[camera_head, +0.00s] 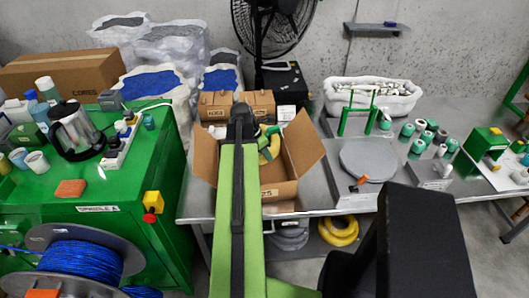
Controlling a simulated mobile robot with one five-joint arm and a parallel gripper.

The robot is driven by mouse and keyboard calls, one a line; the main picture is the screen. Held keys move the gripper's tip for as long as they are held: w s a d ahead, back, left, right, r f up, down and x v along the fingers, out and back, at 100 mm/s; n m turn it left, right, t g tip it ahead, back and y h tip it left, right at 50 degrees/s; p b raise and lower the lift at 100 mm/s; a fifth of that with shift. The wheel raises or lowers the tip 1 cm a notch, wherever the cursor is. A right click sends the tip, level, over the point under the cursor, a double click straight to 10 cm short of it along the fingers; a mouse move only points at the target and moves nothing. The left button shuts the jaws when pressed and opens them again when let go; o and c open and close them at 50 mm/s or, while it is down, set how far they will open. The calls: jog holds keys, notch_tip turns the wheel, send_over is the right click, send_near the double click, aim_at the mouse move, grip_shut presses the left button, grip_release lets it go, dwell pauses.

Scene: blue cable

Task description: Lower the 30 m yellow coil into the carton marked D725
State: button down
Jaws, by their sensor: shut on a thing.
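An open cardboard carton (288,190) stands on the grey bench, its flaps spread; I cannot read a D725 mark on it. A yellow coil (269,151) shows just right of my arm, within the carton's opening. My green arm reaches over the carton's near side and hides its left part and part of the coil. My gripper (263,133) is at the coil's upper part, mostly hidden behind the arm, and is shut on the coil. I cannot tell whether the coil touches the carton's floor.
Small closed cartons (258,103) stand right behind the open carton. A grey round plate (367,159), green posts and several teal spools (418,146) are to the right. Another yellow coil (338,231) lies on the shelf below. A green cabinet (100,185) stands left.

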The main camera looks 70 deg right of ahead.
jog(key=shift+f+b, duration=7.4)
jog(key=shift+f, duration=0.4)
jog(key=shift+f+b, duration=0.3)
jog(key=shift+b, duration=0.05)
jog(key=c, duration=0.7)
grip_release()
jog(key=shift+c, duration=0.2)
notch_tip(320, 180, up, 7)
jog(key=p, duration=0.7)
jog(key=shift+s+r, duration=0.1)
notch_tip(320, 180, up, 8)
jog(key=p, duration=0.8)
